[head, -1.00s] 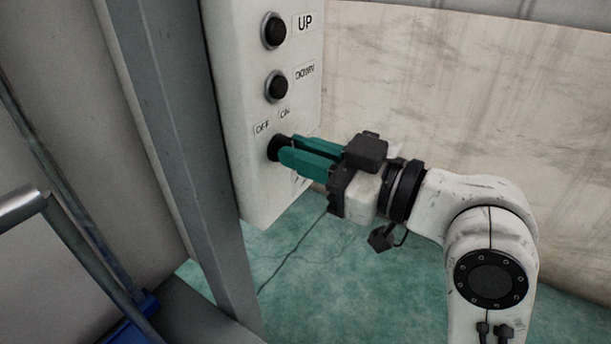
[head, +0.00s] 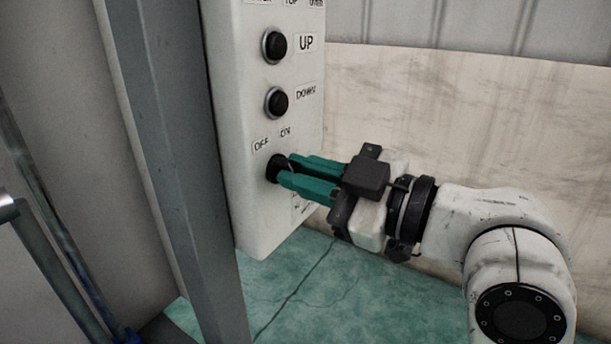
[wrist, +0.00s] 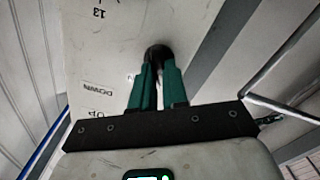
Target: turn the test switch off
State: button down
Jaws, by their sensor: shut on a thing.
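The test switch (head: 272,169) is a black rotary knob low on the white control box (head: 245,215), under small OFF and ON labels. In the wrist view the knob (wrist: 157,52) shows dark between the fingertips. My gripper (head: 286,171) reaches in from the right, with its green fingers shut on the knob. The fingers hide much of the knob, so I cannot tell which label it points to.
Black UP (head: 274,46) and DOWN (head: 276,102) buttons sit above the switch on the same box. A grey steel post (head: 170,150) stands just left of the box. A pale wall (head: 450,110) is behind. The green floor (head: 320,295) below is clear.

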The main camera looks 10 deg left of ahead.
jog(key=c, duration=1.1)
grip_release()
jog(key=shift+c, duration=0.2)
jog(key=v, duration=1)
jog(key=shift+d, duration=0.4)
jog(key=shift+s, duration=0.15)
